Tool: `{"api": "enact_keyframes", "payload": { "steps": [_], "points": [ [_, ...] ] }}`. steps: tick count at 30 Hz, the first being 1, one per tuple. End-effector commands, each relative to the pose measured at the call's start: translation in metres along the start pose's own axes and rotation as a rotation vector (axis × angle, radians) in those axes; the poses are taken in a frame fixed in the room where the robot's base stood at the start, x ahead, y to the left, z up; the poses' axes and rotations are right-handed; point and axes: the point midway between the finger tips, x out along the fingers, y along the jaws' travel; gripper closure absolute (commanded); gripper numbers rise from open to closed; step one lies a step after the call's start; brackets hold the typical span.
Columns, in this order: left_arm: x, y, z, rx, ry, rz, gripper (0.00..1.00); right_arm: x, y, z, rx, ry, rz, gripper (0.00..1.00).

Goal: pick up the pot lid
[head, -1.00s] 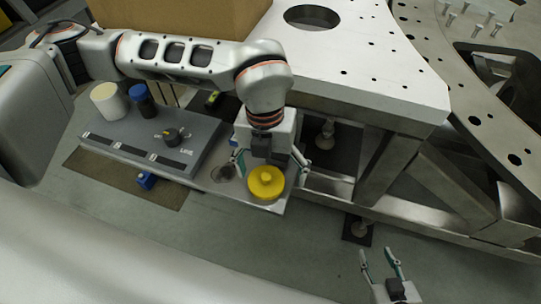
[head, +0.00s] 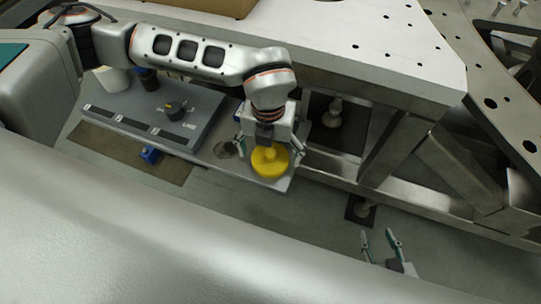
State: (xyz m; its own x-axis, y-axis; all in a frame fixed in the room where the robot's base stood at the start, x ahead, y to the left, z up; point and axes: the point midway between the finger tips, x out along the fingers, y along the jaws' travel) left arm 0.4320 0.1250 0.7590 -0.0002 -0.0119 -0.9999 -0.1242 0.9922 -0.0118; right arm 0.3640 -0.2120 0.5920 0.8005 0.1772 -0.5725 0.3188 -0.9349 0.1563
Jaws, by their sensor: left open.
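The pot lid, a round yellow disc with a raised knob (head: 269,163), lies near the right end of a grey shelf (head: 225,161). My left gripper (head: 269,150) reaches down over it from behind. Its two fingers are spread wide, one on each side of the lid, with the knob between them. I cannot tell whether either finger touches the lid. My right gripper (head: 381,241) is at the bottom right, far from the lid, with its fingers apart and nothing between them.
A grey box with a dark knob (head: 174,108) takes up the shelf's left part. A white cylinder (head: 114,79) and a dark blue one stand behind it. A small clear round item (head: 225,149) lies left of the lid. A metal frame (head: 405,150) stands to the right.

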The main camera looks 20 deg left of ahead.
Motion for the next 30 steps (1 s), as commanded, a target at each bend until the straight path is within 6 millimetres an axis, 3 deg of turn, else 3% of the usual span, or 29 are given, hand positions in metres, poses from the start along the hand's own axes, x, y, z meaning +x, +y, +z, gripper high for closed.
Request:
{"api": "enact_keyframes", "payload": {
  "steps": [3,8,21,26,30],
  "points": [
    [-0.001,0.000,0.000,0.001,-0.001,-0.001,0.18,0.000,0.001,-0.001,-0.001,0.001,0.002,0.60],
    [-0.001,0.000,0.000,0.001,-0.001,-0.001,0.58,-0.001,0.000,0.002,0.000,-0.004,0.000,0.60],
    [-0.006,0.000,0.000,0.001,-0.002,-0.001,0.58,-0.003,-0.002,0.006,0.002,-0.011,-0.002,0.60],
    [-0.022,-0.001,0.001,0.002,-0.004,-0.002,0.58,-0.004,-0.001,0.002,0.004,-0.008,-0.002,0.60],
    [-0.048,-0.002,0.002,0.002,-0.007,-0.003,0.58,-0.005,-0.001,-0.002,0.008,-0.004,-0.002,0.60]
  ]
}}
